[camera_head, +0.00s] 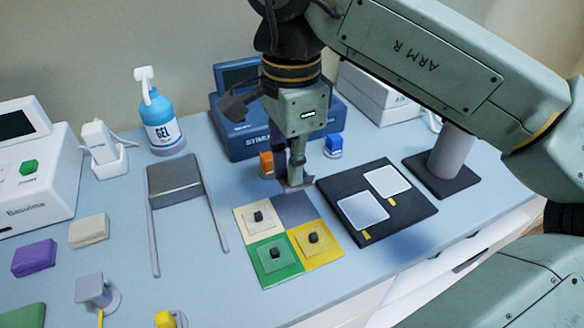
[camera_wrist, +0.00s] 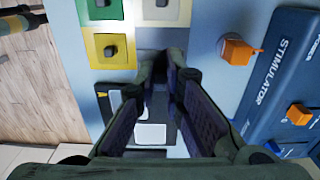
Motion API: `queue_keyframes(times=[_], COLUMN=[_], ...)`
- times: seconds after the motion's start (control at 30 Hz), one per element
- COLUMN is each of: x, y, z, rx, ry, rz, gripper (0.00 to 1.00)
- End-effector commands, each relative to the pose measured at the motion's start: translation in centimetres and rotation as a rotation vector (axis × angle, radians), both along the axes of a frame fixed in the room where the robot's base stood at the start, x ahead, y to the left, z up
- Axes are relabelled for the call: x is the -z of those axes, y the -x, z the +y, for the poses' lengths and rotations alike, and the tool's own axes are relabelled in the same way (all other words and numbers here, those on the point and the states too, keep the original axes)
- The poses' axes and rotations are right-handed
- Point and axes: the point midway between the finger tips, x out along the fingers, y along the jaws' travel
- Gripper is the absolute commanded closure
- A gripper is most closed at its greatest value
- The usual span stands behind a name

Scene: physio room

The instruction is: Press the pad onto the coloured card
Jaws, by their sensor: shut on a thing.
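A square of coloured cards lies on the table: cream (camera_head: 241,216), green (camera_head: 262,277), yellow (camera_head: 331,253) and grey-violet (camera_head: 300,210). The cream, green and yellow cards each carry a clear pad with a dark knob. My gripper (camera_head: 296,178) points down at the back edge of the grey-violet card, shut on a small pad (camera_head: 305,184) that is mostly hidden. I cannot tell whether this pad touches the card. In the wrist view, my fingers (camera_wrist: 161,62) come together beside the yellow card (camera_wrist: 126,60) and cover much of the grey-violet one.
A black board (camera_head: 420,212) with two white pads (camera_head: 362,210) lies right of the cards. A blue stimulator (camera_head: 228,112) stands behind, with an orange clip (camera_head: 266,163) and a blue one (camera_head: 334,145) near my gripper. A grey frame (camera_head: 175,180) stands left.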

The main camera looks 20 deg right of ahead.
Motion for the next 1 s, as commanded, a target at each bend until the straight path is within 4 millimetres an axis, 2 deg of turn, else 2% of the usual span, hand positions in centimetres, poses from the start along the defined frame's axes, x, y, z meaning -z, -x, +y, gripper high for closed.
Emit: queue_keyframes(times=[0.27, 0.7, 1.0], x=[1.4, 5.3, 5.8], y=[0.0, 0.0, 0.0], z=[0.0, 0.0, 0.0], rx=[0.0, 0.0, -0.001], ry=[0.001, 0.001, 0.001], rz=[0.0, -0.001, -0.001], gripper=[1.0, 1.0, 1.0])
